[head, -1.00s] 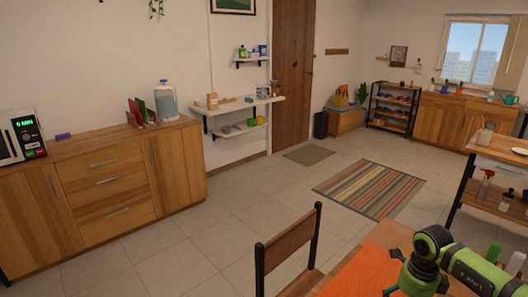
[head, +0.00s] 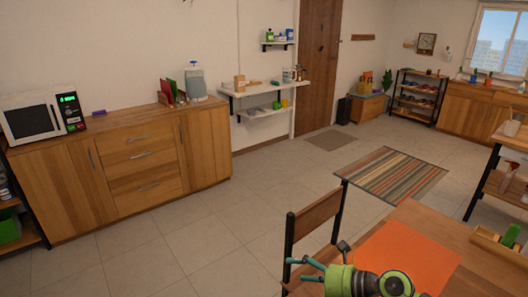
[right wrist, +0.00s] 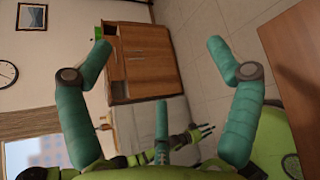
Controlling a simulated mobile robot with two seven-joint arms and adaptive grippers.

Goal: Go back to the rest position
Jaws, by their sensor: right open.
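My right gripper (head: 304,270) shows at the bottom of the head view, with teal fingers on a green wrist. It is beside the near left edge of the orange mat (head: 408,255), close to the wooden chair (head: 318,213). In the right wrist view, the right gripper (right wrist: 158,70) has its teal fingers spread wide with nothing between them. A second green and black arm with dark fingers, which looks like my left gripper (right wrist: 203,137), shows small and low in that view. Its finger opening is too small to judge.
The mat lies on a wooden table (head: 458,233) with a small wooden box (head: 496,243). A wooden cabinet (head: 60,190) with a microwave (head: 35,118) stands at the left. A striped rug (head: 392,174) lies on open tiled floor. A shelf rack (head: 476,200) stands at right.

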